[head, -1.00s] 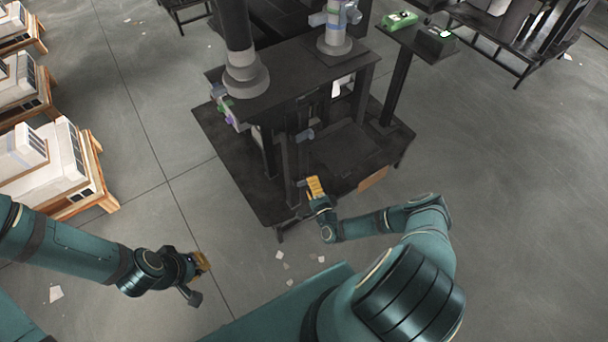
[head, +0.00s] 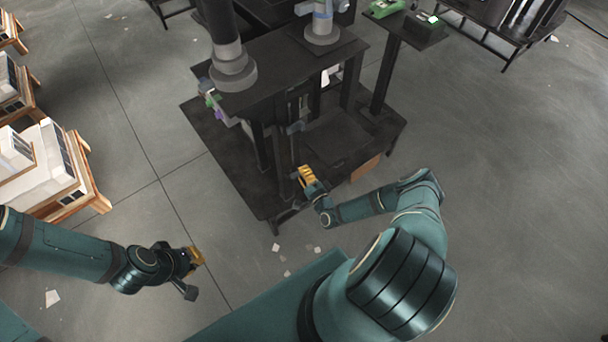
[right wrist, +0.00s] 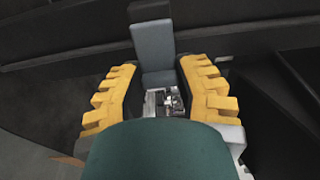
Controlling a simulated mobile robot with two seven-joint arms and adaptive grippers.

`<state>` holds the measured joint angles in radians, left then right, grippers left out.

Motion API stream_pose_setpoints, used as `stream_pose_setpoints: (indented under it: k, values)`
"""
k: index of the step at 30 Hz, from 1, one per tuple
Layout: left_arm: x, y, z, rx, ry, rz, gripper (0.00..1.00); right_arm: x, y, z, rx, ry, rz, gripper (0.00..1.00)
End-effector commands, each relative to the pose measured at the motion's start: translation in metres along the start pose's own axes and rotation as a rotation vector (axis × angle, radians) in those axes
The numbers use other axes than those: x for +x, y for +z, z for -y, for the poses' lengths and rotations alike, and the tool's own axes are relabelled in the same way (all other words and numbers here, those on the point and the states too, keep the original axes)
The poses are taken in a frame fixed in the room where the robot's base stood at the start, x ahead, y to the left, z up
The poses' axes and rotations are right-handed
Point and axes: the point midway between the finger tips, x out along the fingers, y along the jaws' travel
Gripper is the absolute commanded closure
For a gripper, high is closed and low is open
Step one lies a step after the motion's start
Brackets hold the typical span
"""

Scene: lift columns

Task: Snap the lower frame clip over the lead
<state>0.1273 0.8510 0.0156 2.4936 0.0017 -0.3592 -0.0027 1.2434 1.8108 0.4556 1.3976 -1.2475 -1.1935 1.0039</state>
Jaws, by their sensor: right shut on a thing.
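My right gripper (head: 304,172) is low at the front of the dark frame (head: 262,150), beside its front upright. In the right wrist view its yellow fingers (right wrist: 160,95) stand either side of a flat grey-blue clip flap (right wrist: 154,48) and are shut on it. Small metal parts (right wrist: 163,102) show below the flap. A similar grey-blue clip (head: 297,128) sits higher on the same upright, apart from the gripper. I cannot make out the lead in either view. My left gripper (head: 195,258) hangs over bare floor, away from the frame; its finger gap is unclear.
The frame stands on a wide dark base plate (head: 222,150). Grey columns (head: 232,68) rise from its top. A side stand (head: 405,35) with green devices is at the back right. Wooden pallets (head: 85,190) with white goods stand at left. Paper scraps (head: 280,258) lie on the open floor.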

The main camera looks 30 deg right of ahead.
Motion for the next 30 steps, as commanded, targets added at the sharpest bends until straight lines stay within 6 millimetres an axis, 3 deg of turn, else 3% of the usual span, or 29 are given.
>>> stream_pose_setpoints:
  k: [6, 16, 17, 19, 30]
  values:
    - [0.0, -0.0001, 0.0, 0.0, 0.0, 0.0, 1.0, 0.0086, -0.0003, 0.0011, -0.002, -0.001, 0.135, 1.0]
    - [0.0001, -0.0001, 0.0, 0.0, 0.0, 0.0, 1.0, 0.009, -0.0003, 0.0011, 0.001, 0.0, 0.151, 1.0]
    - [0.0001, 0.0, 0.0, 0.0, 0.0, 0.0, 1.0, 0.0091, -0.0002, 0.0012, 0.001, -0.001, 0.151, 0.61]
    - [0.0, 0.0, 0.0, 0.0, 0.0, 0.0, 1.0, 0.009, -0.0003, 0.0012, 0.001, -0.001, 0.151, 0.37]
    - [0.0, 0.0, -0.0001, 0.0, 0.0, 0.0, 1.0, 0.0055, -0.0015, 0.0003, 0.0, 0.001, 0.149, 0.36]
